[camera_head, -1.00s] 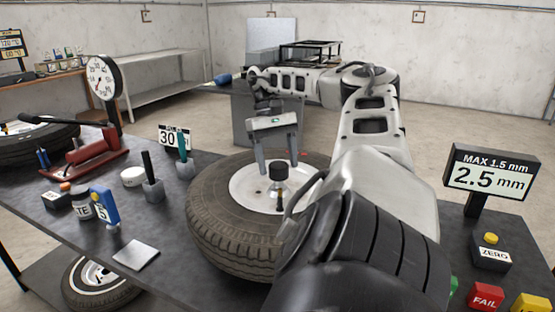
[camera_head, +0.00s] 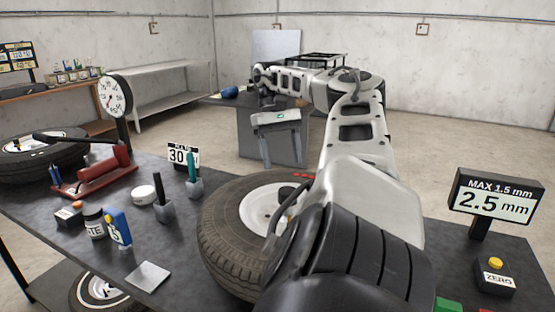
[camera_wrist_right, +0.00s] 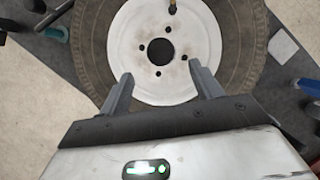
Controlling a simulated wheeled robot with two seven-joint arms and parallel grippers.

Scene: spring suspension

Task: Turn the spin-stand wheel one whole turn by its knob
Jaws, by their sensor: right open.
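The wheel (camera_head: 228,247) lies flat on the dark bench, with a black tyre and white rim (camera_head: 258,208). My right arm hides its right part. A dark spot on the rim is partly hidden; I cannot tell whether it is the knob or the hub hole. My right gripper (camera_head: 281,160) is open and empty above the wheel's far side. In the right wrist view, its open fingers (camera_wrist_right: 160,73) show over the rim, with the hub hole (camera_wrist_right: 160,51) and small bolt holes ahead. My left gripper is out of view.
A "2.5 mm" display (camera_head: 492,200) and a ZERO button box (camera_head: 495,277) stand at the right.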

